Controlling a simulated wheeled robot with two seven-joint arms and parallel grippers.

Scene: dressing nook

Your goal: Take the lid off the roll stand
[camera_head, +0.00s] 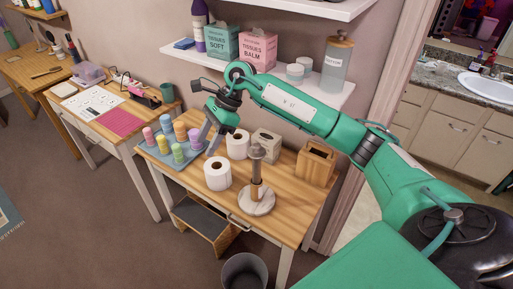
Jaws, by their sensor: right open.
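The roll stand (257,203) stands upright on the wooden table, with a round pale base and a brown post. Its greyish lid (258,153) sits on top of the post. My right gripper (211,141) is open and empty. It points down above the table, to the left of the stand and apart from the lid, near the coloured rolls. My left gripper is not in view.
Two white paper rolls (217,174) (238,145) stand left of the stand. A tissue box (266,145) and a wooden box (316,163) are behind it. A blue tray (158,157) holds several coloured rolls. A shelf (325,97) hangs above the table's back.

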